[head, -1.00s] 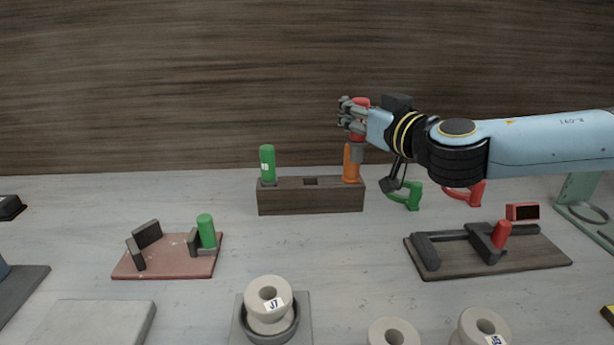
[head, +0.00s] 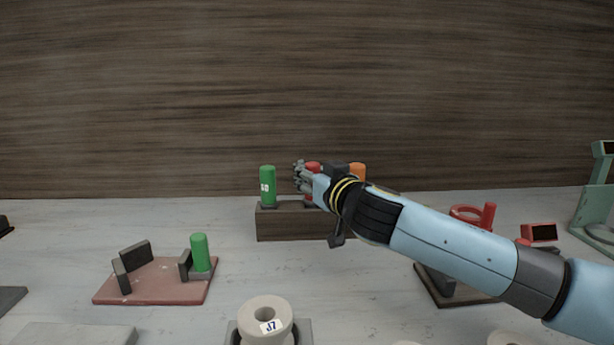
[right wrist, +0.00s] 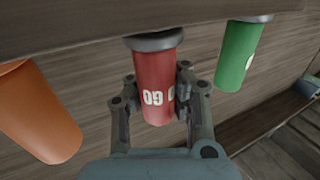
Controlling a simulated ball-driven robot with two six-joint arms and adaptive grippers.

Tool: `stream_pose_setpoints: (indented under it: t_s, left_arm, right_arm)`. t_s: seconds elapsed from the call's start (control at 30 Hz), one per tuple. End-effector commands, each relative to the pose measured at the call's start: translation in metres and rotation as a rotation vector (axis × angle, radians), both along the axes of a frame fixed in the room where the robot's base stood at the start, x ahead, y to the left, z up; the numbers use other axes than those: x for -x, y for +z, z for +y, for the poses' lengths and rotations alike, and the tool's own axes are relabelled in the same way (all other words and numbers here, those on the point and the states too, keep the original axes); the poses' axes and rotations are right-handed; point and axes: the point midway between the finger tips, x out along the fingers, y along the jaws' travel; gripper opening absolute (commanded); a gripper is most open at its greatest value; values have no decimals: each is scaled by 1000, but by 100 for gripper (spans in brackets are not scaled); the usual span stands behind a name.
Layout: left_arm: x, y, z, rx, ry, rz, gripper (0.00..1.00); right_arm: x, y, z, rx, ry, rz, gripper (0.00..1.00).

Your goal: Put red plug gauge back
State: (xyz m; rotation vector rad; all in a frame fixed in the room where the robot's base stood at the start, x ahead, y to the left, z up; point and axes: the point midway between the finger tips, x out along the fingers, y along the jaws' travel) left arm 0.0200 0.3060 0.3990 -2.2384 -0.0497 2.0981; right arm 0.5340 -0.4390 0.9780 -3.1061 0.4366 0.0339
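The red plug gauge (right wrist: 158,85), marked 09, is between the two fingers of my right gripper (right wrist: 155,98), which look closed on its sides. The middle hole is hidden. My left gripper is not in view.
A ring-shaped clay piece labelled J7 (head: 265,320) stands front centre. My right arm partly hides a dark fixture (head: 436,285) at right. A red ring gauge (head: 468,214) lies behind it.

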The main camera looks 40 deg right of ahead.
Motion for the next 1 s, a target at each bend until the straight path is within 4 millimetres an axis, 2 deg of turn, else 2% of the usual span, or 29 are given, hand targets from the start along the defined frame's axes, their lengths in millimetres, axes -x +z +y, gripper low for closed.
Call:
stream_pose_setpoints:
  t_s: [0.17,0.43,0.7,1.0]
  left_arm:
    - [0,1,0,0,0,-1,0]
    - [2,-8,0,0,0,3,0]
    - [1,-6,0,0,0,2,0]
    - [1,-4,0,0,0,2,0]
  right_arm:
    - [0,1,0,0,0,-1,0]
    - [0,-8,0,0,0,-1,0]
    - [0,-6,0,-1,0,0,35]
    - [0,-3,0,-1,0,0,35]
